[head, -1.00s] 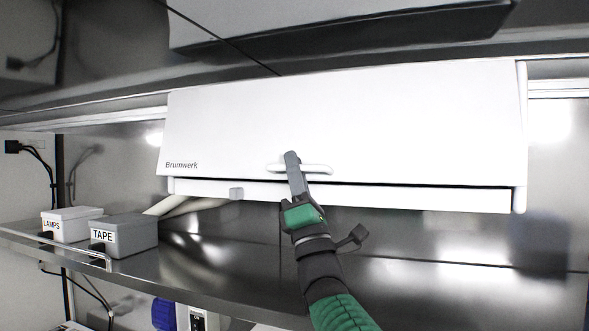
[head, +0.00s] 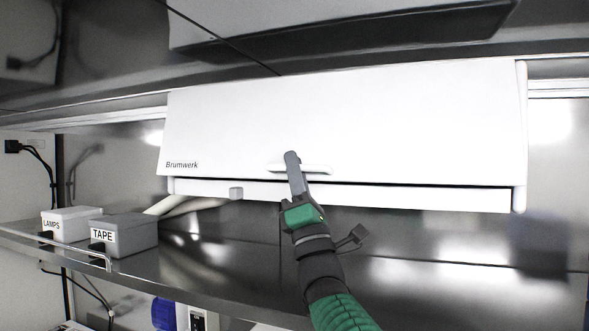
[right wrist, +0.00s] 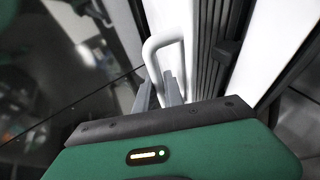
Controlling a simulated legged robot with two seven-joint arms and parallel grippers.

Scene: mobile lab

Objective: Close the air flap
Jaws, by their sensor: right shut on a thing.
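The air flap (head: 350,115) is the wide white front panel marked "Brumwerk" on the unit under the upper cabinet. Its lower edge stands just above a white bottom strip, with a narrow dark gap between them. A white bar handle (head: 318,169) sits near its lower edge and also shows as a loop in the right wrist view (right wrist: 165,42). My right gripper (head: 293,160) reaches up from below and is shut on the handle. In the right wrist view its fingers (right wrist: 160,92) are at the handle's near end. My left gripper is not in view.
A metal shelf (head: 200,275) runs below the unit. Grey boxes labelled LAMPS (head: 75,222) and TAPE (head: 130,238) stand at its left. White hoses (head: 180,206) run behind them. The shelf's right side is clear.

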